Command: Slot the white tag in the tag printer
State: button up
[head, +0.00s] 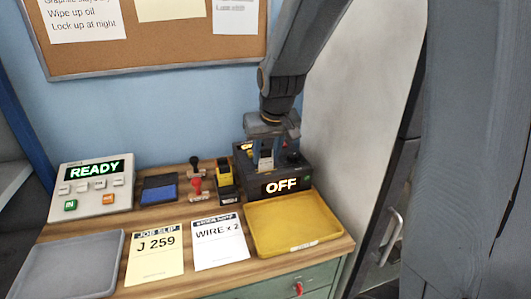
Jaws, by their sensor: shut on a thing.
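My gripper (268,138) points down over the dark machine with the lit OFF display (283,187), at the back right of the bench; I take this machine to be the tag printer. A small pale piece, which looks like the white tag (266,158), shows below the gripper in front of the machine's upper part. My gripper is shut on it. The fingertips are small and partly hidden, and I cannot tell whether the tag is inside a slot or just above it.
A yellow tray (335,240) lies in front of the machine, and a grey tray (40,285) at front left. Two paper slips (156,270), stamps (195,187), a blue ink pad (160,193), a small black-and-yellow item (226,178) and the READY console (90,207) crowd the bench. A wall stands right.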

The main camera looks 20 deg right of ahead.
jog(key=shift+f, duration=0.25)
jog(key=o, duration=1)
jog(key=shift+c, duration=0.2)
jog(key=b+v, duration=0.1)
jog(key=v, duration=0.7)
jog(key=s+f+g, duration=0.1)
jog(key=s+f, duration=0.6)
jog(key=s+f+g, duration=0.2)
jog(key=s+f, duration=0.6)
jog(key=shift+a, duration=0.1)
